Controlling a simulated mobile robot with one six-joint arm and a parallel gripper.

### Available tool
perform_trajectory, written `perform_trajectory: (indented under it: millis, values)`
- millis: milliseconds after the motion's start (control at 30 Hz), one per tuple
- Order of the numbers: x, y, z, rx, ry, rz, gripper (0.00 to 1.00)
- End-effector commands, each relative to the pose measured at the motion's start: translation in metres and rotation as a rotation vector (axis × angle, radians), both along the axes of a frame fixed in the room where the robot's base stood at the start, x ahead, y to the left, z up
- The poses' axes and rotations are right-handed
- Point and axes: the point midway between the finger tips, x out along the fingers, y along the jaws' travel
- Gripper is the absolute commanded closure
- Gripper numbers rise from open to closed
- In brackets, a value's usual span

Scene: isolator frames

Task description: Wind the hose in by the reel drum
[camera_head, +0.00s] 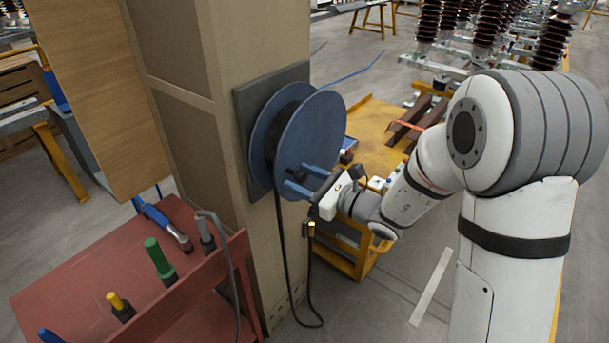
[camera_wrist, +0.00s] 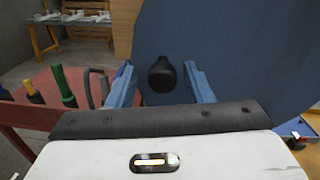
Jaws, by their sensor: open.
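The blue reel drum (camera_head: 318,128) is mounted on a dark plate on the side of a tan column. It fills much of the wrist view (camera_wrist: 245,50). A black knob (camera_wrist: 162,75) stands out from its face. My gripper (camera_head: 291,180) is at the lower part of the drum face. Its two blue fingers are open, one on each side of the knob, with a gap on both sides in the wrist view (camera_wrist: 161,78).
A red bench (camera_head: 85,262) with green-, yellow- and blue-handled tools stands at the left. The tan column (camera_head: 215,130) is right behind the reel. A yellow cart (camera_head: 375,125) stands behind my arm. Open floor lies at the lower middle.

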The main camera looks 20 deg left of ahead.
Motion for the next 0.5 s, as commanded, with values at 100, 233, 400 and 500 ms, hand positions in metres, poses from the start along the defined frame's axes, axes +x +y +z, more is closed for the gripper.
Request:
perform_trajectory:
  millis: [100, 233, 400, 500]
  values:
    - [0.0019, 0.0063, -0.0001, -0.001, 0.0, 0.001, 0.53]
    - [0.0023, 0.0075, -0.0004, -0.001, 0.0, 0.001, 0.53]
    - [0.0021, 0.0073, -0.0004, -0.001, 0.0, 0.001, 0.57]
    - [0.002, 0.0074, -0.0004, -0.001, 0.0, 0.001, 0.66]
